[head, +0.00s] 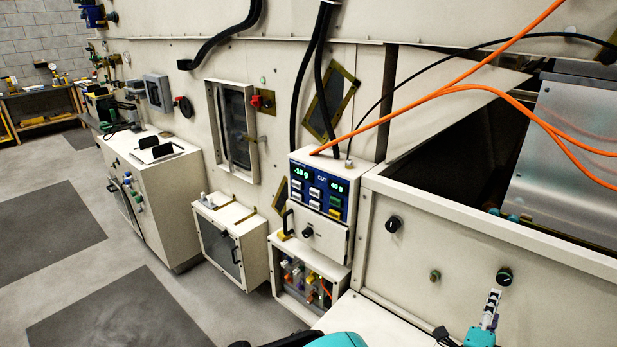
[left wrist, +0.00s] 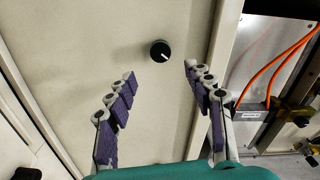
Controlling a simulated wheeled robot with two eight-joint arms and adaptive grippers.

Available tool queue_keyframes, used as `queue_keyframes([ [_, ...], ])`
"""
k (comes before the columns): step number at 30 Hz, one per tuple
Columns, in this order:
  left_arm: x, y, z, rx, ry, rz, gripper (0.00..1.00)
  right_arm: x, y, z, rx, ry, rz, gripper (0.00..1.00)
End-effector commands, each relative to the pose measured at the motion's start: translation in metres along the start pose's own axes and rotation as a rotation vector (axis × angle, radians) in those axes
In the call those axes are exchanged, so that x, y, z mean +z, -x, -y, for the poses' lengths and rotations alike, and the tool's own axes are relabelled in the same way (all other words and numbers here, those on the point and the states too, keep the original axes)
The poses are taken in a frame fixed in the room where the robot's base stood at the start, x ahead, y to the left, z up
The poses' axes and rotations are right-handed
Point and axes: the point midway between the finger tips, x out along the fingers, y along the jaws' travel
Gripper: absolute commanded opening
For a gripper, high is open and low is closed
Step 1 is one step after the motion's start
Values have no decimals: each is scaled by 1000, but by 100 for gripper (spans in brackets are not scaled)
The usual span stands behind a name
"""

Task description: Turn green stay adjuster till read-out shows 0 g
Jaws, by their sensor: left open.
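The panel at the right of the head view carries a dark knob with a green ring (head: 504,277), a small green fitting (head: 435,275) and a black knob (head: 393,224). My left gripper (head: 488,305) is just below the green-ringed knob. In the left wrist view, my left gripper (left wrist: 160,71) is open and empty, and a dark round knob (left wrist: 160,50) with a white mark sits beyond the fingertips, roughly between them. No contact shows. The read-out (head: 319,187) on the white control box shows lit green digits, too small to read surely. My right gripper is not in view.
Orange cables (head: 462,88) run across the right. An open bin (head: 460,160) lies behind the knob panel. A white cabinet (head: 178,205) stands at the left. The panel around the knobs is bare.

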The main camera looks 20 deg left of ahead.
Motion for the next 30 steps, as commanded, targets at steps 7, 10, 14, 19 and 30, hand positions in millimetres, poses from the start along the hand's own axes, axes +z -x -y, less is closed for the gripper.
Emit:
queue_keyframes([
  [7,0,0,0,0,0,0,53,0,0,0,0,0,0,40],
  [10,0,0,0,0,0,0,53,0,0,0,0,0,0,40],
  [14,0,-2,0,0,34,0,53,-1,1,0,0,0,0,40],
  [19,-1,-14,3,0,336,1,53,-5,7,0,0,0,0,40],
  [30,-2,-45,5,-1,1214,0,53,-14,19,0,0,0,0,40],
])
